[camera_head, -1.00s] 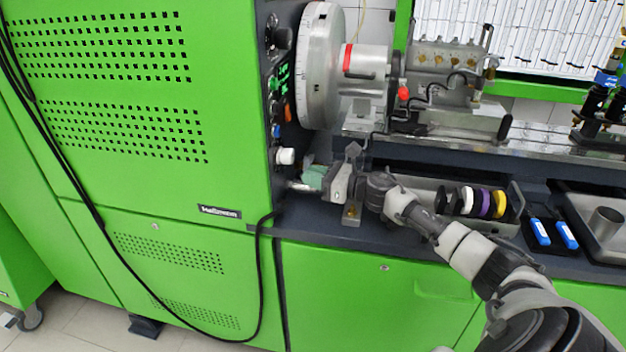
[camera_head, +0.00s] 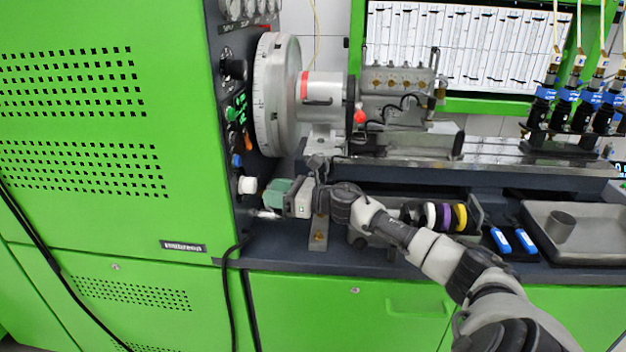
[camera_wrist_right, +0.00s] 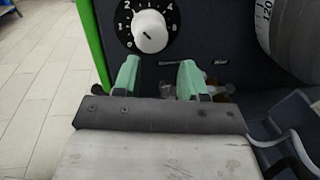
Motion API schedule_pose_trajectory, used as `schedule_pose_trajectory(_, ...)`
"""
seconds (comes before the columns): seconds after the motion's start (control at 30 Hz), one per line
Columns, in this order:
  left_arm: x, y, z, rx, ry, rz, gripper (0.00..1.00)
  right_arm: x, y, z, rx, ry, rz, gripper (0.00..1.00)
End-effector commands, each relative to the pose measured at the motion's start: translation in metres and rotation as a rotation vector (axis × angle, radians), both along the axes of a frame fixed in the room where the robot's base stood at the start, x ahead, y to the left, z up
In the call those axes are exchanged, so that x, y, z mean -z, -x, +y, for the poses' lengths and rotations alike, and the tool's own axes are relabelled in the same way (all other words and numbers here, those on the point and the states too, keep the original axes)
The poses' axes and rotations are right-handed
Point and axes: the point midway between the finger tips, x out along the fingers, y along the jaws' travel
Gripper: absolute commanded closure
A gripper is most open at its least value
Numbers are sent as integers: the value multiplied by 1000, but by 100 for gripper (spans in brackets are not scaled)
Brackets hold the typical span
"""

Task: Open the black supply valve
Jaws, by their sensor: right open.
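My right gripper (camera_head: 274,193) has pale green fingers and stands at the side panel of the green machine, just below a white knob. In the right wrist view the gripper (camera_wrist_right: 158,75) is open, its two fingers apart with nothing held between them. A black knob (camera_head: 233,69) sits higher on the panel, away from the gripper. My left gripper is out of view.
The white knob (camera_wrist_right: 150,32) with a numbered dial is just above the fingers. A big graduated wheel (camera_head: 278,95) stands above the bench. A tray with coloured rings (camera_head: 444,217), blue-handled tools (camera_head: 512,241) and a metal basin (camera_head: 590,238) lie to the right.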

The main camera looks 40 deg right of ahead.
Motion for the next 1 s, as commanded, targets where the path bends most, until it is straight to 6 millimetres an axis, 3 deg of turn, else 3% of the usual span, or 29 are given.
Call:
schedule_pose_trajectory(0.03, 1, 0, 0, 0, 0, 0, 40, -12, 0, 0, -1, 5, -5, 58)
schedule_pose_trajectory(0.5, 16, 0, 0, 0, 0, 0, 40, -47, 64, -28, -2, 3, 4, 58)
schedule_pose_trajectory(1.0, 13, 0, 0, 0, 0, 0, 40, -75, 103, -46, -1, -1, 1, 58)
